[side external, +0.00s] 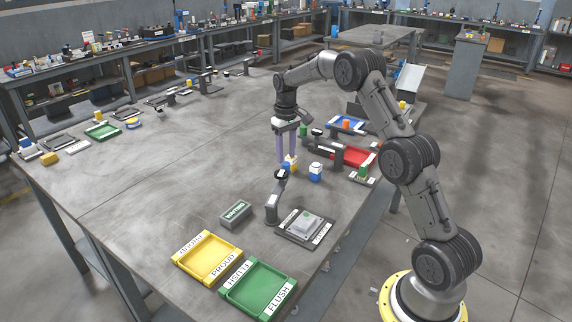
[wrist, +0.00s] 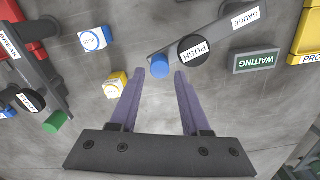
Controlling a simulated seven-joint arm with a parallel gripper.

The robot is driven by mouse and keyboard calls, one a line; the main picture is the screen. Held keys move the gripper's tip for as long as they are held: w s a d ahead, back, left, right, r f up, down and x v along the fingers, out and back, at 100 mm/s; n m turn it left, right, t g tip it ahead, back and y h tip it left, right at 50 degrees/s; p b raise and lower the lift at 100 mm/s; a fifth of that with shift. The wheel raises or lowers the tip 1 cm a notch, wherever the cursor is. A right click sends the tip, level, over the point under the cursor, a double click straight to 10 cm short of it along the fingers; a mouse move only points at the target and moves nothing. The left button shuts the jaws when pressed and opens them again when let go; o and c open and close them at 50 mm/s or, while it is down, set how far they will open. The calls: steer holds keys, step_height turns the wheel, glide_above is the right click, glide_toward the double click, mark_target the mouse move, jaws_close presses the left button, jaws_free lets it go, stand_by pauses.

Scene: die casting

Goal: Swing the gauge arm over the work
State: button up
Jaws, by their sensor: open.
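The gauge arm (side external: 276,198) is a dark bar on a post beside the work. In the wrist view the bar (wrist: 218,32) carries a GAUGE label, a black PUSH disc (wrist: 193,50) and a blue tip (wrist: 160,67). The work, a light grey block (side external: 306,223), sits on a dark labelled plate (side external: 288,236); the arm's free end points away from it. My gripper (side external: 290,166) is open, fingers pointing down. In the wrist view the blue tip appears just ahead of and between my fingertips (wrist: 157,78); I cannot tell whether they touch.
A WAITING sign (side external: 236,213) stands left of the post. Yellow (side external: 178,261) and green (side external: 231,301) trays lie at the front. A yellow-and-white block (wrist: 115,84) and a blue-and-white block (side external: 315,172) are near my fingers. Another dark arm (wrist: 35,75) stands nearby. The table's left middle is clear.

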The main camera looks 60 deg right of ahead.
mark_target(286, 163)
steer(key=shift+f, duration=2.2)
jaws_close()
